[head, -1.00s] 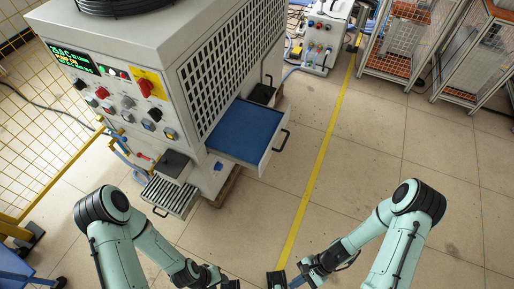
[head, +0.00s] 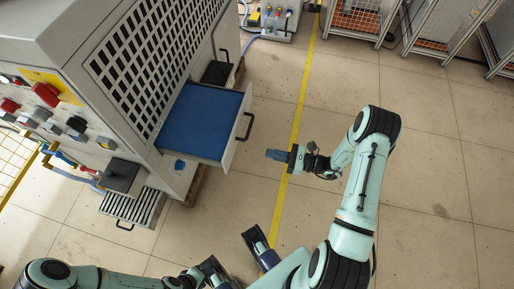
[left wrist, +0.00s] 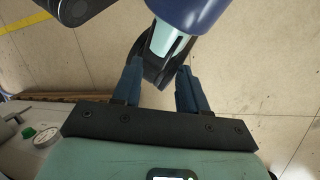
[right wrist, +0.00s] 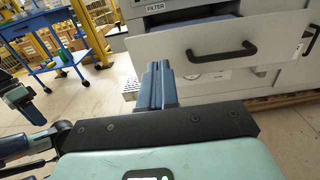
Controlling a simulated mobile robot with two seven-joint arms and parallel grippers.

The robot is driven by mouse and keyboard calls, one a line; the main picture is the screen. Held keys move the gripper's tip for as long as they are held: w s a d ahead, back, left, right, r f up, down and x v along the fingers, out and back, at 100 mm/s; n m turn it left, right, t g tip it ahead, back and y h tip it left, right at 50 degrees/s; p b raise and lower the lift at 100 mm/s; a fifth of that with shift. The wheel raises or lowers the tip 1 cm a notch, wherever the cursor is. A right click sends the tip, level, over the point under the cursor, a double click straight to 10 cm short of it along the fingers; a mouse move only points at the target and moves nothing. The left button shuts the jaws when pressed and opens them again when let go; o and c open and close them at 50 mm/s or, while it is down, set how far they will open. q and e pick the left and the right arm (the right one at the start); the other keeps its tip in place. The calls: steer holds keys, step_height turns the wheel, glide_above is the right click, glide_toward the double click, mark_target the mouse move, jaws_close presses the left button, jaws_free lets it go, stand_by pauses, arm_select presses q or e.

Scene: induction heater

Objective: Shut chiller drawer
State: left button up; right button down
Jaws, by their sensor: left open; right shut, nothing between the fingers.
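My left gripper (left wrist: 158,82) is open and empty, low in the head view.
A slatted drawer (head: 130,209), a small dark-topped drawer (head: 120,174) and a dark-inside drawer (head: 218,72) also stick out of the machine. Wire racks (head: 354,20) stand at the back right. Open tiled floor with a yellow line (head: 297,110) lies in front.

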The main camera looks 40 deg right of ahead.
mark_target(230, 145)
steer(key=x, duration=1.1)
steer(key=shift+a+b, duration=0.2)
steer(key=shift+b, duration=0.2)
arm_select(q)
steer(key=shift+w+a+f, duration=0.2)
steer(key=shift+w+f, duration=0.3)
arm_select(e)
steer(key=shift+w+a, duration=0.45)
steer(key=shift+w, duration=0.1)
